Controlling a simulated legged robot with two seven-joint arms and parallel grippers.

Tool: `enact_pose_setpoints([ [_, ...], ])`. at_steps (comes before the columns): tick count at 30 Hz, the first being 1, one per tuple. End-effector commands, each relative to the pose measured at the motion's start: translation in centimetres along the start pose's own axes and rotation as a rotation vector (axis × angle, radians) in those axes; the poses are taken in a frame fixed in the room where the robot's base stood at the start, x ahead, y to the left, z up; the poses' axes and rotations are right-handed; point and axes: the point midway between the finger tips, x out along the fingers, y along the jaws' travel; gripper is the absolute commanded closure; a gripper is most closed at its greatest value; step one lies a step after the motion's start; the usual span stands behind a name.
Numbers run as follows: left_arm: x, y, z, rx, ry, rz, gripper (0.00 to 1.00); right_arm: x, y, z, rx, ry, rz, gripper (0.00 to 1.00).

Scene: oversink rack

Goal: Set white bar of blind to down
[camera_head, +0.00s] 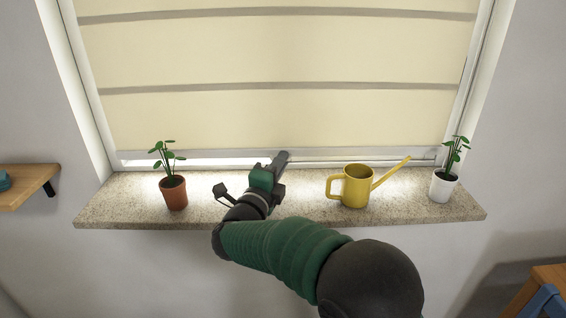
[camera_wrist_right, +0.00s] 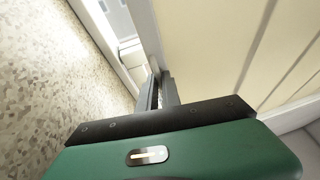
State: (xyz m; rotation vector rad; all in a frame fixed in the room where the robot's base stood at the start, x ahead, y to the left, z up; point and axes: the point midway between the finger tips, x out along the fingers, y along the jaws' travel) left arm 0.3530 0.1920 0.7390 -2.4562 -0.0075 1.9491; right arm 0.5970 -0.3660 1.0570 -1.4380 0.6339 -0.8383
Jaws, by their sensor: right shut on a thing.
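The cream blind (camera_head: 270,50) covers almost the whole window. Its white bar (camera_head: 200,153) runs along its lower edge, just above the sill. A thin bright gap shows under the bar on the left. My right gripper (camera_head: 283,158) reaches over the sill to the middle of the bar and is shut on it. In the right wrist view the fingers (camera_wrist_right: 163,92) are close together at the lower edge of the blind, and the gripper body hides part of the grip. My left gripper is not in view.
On the stone sill (camera_head: 110,205) a plant in a terracotta pot (camera_head: 174,193) stands left of my right arm. A yellow watering can (camera_head: 356,187) stands close to its right. A plant in a white pot (camera_head: 442,187) is at the far right. A wooden shelf (camera_head: 25,180) is at left.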

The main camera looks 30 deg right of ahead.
Motion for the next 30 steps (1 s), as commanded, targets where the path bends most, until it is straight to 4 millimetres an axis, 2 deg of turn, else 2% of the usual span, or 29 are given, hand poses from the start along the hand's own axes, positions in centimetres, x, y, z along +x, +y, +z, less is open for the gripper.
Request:
enact_pose_setpoints([
  [1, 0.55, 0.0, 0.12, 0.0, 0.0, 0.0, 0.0, -0.49, 0.63, 0.61, 0.0, -0.017, 0.002, 1.0],
  [3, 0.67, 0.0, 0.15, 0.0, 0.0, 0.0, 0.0, -0.52, 0.77, 0.62, 0.0, -0.017, 0.002, 1.0],
  [14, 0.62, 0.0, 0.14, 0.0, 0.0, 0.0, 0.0, -0.53, 0.7, 0.65, 0.0, -0.018, 0.001, 1.0],
  [15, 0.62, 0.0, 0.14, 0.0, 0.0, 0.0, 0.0, -0.53, 0.69, 0.66, 0.001, -0.018, 0.001, 0.89],
  [19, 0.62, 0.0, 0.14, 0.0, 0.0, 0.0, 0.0, -0.4, 0.7, 0.47, 0.001, -0.014, 0.001, 0.72],
  [27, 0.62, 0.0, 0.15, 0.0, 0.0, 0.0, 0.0, 0.02, 0.85, 0.02, 0.002, -0.006, 0.003, 0.72],
  [30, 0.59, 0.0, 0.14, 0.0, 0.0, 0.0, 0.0, -0.52, 0.8, 0.04, 0.002, -0.007, 0.003, 0.72],
])
